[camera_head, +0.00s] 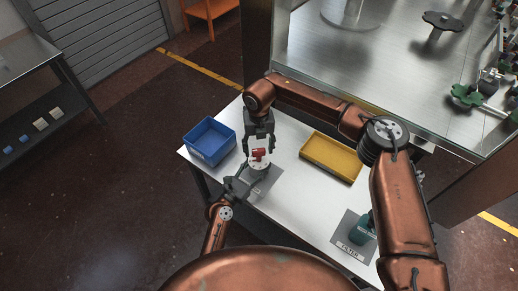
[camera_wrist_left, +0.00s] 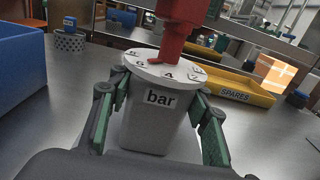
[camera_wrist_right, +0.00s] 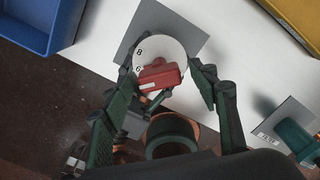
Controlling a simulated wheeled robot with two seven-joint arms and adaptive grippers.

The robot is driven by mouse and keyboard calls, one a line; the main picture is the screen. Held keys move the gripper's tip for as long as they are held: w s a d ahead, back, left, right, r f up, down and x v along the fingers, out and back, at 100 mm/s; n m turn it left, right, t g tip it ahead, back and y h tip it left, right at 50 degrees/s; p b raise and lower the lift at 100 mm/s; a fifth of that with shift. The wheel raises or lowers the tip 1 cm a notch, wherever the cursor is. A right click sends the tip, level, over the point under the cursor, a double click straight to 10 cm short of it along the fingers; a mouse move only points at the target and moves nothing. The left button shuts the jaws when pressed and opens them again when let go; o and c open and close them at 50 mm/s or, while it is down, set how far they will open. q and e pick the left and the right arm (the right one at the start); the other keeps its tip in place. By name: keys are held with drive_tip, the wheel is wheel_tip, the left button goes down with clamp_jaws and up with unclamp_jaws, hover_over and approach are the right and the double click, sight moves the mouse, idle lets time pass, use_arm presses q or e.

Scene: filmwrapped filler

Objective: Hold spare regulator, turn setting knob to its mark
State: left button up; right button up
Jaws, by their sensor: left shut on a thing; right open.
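The regulator has a grey body (camera_wrist_left: 158,125) marked "bar", a pale numbered dial (camera_wrist_left: 168,70) and a red setting knob (camera_wrist_left: 185,28) on top. My left gripper (camera_wrist_left: 155,105) is shut on the grey body, a finger on each side. In the head view the regulator's dial (camera_head: 259,166) is above the front-left of the table. My right gripper (camera_wrist_right: 162,72) comes from above and is open, its fingers on either side of the red knob (camera_wrist_right: 160,77) and apart from it. A pale stripe shows on the knob near the 6. I cannot make out the target mark.
On the white table (camera_head: 305,205), a blue bin (camera_head: 209,157) is left of the grippers and a yellow "SPARES" tray (camera_head: 331,174) is right. A green filter (camera_head: 363,229) stands on a grey mat at the right front. A metal cabinet is behind.

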sight(259, 150)
wheel_tip(259, 150, up, 12)
drive_tip(key=shift+f, duration=0.2)
idle(0.4)
use_arm(q)
drive_tip(key=o, duration=1.5)
